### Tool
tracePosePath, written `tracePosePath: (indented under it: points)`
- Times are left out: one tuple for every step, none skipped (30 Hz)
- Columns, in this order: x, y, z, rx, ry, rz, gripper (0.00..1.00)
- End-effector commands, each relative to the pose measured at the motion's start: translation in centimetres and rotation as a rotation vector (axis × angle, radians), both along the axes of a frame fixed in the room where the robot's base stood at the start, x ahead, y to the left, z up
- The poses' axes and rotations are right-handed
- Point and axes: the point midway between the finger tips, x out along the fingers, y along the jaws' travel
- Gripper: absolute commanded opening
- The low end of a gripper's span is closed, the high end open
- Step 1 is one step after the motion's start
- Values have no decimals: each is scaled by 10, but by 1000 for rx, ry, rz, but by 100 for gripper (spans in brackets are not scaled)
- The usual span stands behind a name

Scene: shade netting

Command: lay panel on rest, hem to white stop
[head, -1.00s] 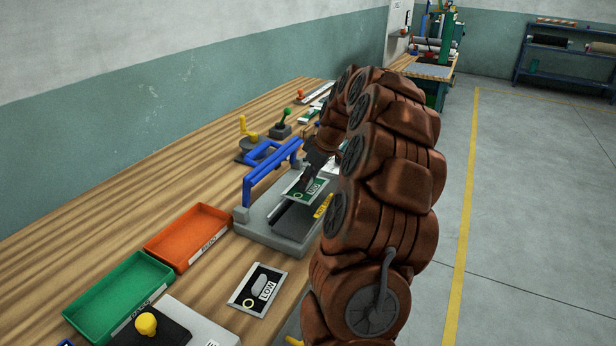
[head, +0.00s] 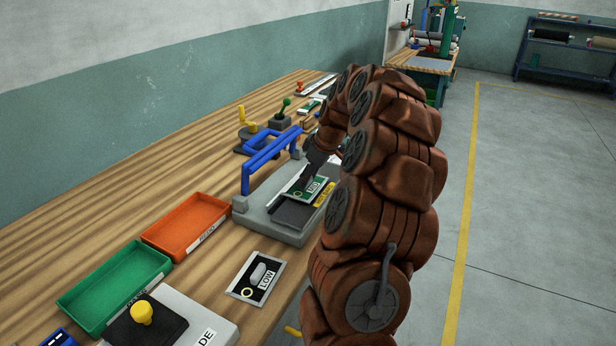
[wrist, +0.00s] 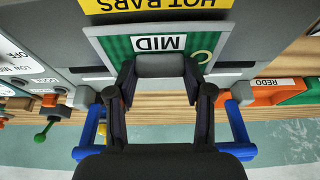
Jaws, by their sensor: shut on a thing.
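The panel is a green sheet with a white border and a MID label (head: 309,188). It also shows in the wrist view (wrist: 125,46), upside down. My gripper (head: 306,178) is over it from above, and its fingers (wrist: 165,75) are shut on the grey grip on the panel. The panel is over the dark bed (head: 291,214) of the grey machine base, beside a yellow HOT BARS label (wrist: 155,5). I cannot tell whether the panel touches the bed.
A blue bar frame (head: 268,160) stands along the base's left side. An orange REDO tray (head: 186,226) and a green tray (head: 113,290) lie nearer. A LOW panel (head: 257,277) lies on the wooden bench. Yellow and green levers stand farther back.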

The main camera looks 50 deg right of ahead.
Motion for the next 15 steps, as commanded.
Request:
tracePosePath:
  points:
    - [0,0,0,0,0,0,17]
    - [0,0,0,0,0,0,17]
    - [0,0,0,0,0,0,17]
    - [0,0,0,0,0,0,17]
    - [0,0,-1,0,0,0,17]
    - [0,0,-1,0,0,0,17]
    - [0,0,-1,0,0,0,17]
    - [0,0,-2,0,0,0,17]
    - [0,0,-2,0,0,0,17]
    - [0,0,-2,0,0,0,17]
    - [0,0,-3,0,0,0,17]
    - [0,0,-3,0,0,0,17]
    - [0,0,-3,0,0,0,17]
    - [0,0,-4,0,0,0,17]
    - [0,0,-4,0,0,0,17]
